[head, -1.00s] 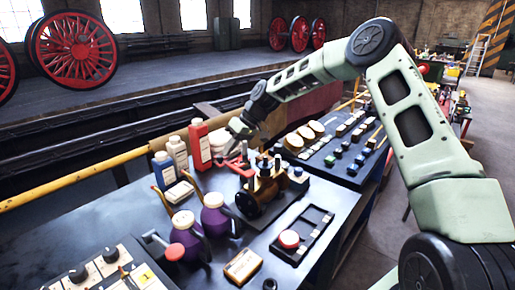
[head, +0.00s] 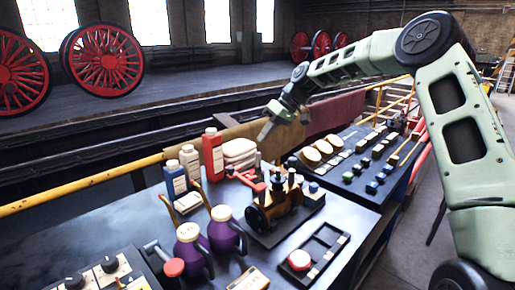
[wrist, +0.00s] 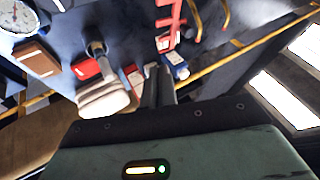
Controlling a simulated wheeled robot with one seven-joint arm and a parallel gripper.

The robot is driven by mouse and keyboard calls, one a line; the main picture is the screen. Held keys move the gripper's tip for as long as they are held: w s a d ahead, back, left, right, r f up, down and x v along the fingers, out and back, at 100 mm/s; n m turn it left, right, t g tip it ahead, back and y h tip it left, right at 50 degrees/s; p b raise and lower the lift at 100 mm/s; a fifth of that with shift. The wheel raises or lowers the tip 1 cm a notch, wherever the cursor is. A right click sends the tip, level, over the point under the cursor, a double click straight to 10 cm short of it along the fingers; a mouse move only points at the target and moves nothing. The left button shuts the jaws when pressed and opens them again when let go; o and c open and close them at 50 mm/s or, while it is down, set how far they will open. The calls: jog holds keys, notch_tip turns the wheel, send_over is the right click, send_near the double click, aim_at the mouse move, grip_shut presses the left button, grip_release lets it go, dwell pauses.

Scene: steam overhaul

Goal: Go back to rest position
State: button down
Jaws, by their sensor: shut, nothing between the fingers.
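My gripper (head: 266,131) is at the end of my pale green arm, raised above the far edge of the workbench, over the stack of folded cloths (head: 239,150). Its fingers are together and hold nothing. In the wrist view my gripper (wrist: 160,70) points at the bench, with its narrow fingers side by side. The cloths (wrist: 104,98) show there to the left of the fingers, apart from them.
The dark workbench (head: 120,222) carries a small brass and black engine model (head: 273,208), purple bottles (head: 227,229), a red bottle (head: 213,155) and a tray (head: 322,243). A yellow rail (head: 80,184) runs behind it. Red wheels (head: 103,58) stand farther back.

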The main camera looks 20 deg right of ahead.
jog(key=shift+s+d+r, duration=0.1)
jog(key=shift+d+r, duration=0.3)
jog(key=shift+r, duration=0.15)
